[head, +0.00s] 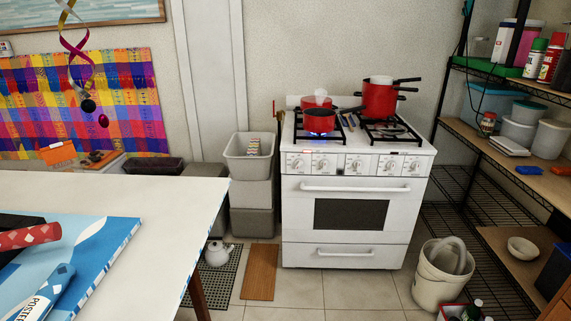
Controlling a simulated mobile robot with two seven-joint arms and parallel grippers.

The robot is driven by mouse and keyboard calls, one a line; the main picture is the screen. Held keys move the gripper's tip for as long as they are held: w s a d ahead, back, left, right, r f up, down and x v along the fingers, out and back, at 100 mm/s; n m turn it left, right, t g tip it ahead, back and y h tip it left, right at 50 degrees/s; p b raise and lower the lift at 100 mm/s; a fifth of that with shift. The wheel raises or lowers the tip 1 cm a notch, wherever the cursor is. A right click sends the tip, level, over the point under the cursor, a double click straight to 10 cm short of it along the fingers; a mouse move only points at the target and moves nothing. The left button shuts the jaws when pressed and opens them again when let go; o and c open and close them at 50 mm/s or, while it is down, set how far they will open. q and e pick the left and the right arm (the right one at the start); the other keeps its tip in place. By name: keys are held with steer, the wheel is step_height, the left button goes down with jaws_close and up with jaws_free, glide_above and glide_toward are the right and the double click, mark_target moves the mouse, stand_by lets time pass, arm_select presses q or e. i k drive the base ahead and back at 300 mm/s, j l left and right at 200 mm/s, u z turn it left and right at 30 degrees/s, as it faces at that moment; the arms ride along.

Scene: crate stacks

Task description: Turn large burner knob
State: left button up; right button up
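A white stove (357,248) stands against the back wall, right of centre in the head view. Several burner knobs sit in a row on its front panel, among them the far-left knob (297,164), the middle knob (355,166) and the far-right knob (414,168). I cannot tell which one is the large burner knob, nor read their markings. A red pan (320,120) sits over a blue flame (320,134) on the front left burner. A stack of red pots (379,100) stands on the right grate. Neither gripper is in view.
A white table (150,192) fills the lower left. Grey crates (250,194) stand left of the stove, and a wire shelf (510,160) stands at right. A white bucket (440,288) is at the stove's front right. Tiled floor (335,290) before the stove is mostly clear.

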mark_target(299, 163)
steer(key=i+l+z, duration=0.15)
steer(key=i+l, duration=0.4)
steer(key=i+j+z, duration=0.1)
steer(key=i+z, duration=0.2)
steer(key=i, duration=1.35)
